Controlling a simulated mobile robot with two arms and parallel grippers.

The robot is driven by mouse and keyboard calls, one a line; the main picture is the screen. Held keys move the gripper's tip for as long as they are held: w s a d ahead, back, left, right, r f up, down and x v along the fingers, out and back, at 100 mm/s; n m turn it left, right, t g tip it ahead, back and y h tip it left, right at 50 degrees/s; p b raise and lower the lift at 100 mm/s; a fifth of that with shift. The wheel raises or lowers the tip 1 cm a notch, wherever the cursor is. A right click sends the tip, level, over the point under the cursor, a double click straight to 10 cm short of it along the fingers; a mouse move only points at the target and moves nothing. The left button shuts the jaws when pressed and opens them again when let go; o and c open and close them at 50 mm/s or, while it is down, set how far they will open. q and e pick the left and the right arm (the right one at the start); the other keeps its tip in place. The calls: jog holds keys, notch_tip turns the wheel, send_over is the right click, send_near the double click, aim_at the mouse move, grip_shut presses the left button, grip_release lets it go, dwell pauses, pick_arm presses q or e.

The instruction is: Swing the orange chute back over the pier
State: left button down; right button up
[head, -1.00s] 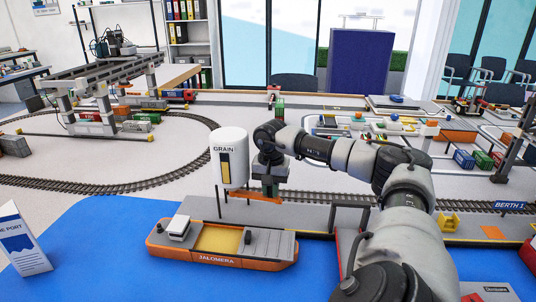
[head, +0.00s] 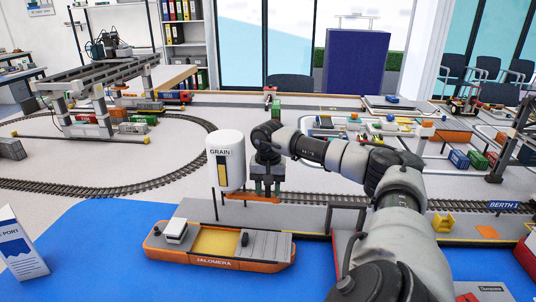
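The orange chute (head: 240,195) is a thin bar low on the right side of the white GRAIN silo (head: 225,150). It points right, along the grey pier (head: 305,216), and in this view lies behind the ship rather than over its hold. My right gripper (head: 266,190) points down at the chute's right part, touching or very close to it. The gap between its fingers is too small and dark to judge. The orange ship JALOMERA (head: 217,264), with a yellow hold, floats in front of the pier. My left gripper is out of view.
My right arm crosses over the pier from the lower right. Blue water (head: 90,235) lies open left of the ship. A railway track (head: 100,188) curves behind the silo. A yellow block (head: 443,222) and a BERTH 1 sign (head: 503,205) stand at the right.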

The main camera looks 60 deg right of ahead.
notch_tip(320, 180, up, 11)
jog(key=shift+f+p, duration=0.1)
jog(key=shift+p, duration=0.5)
dwell(0.5)
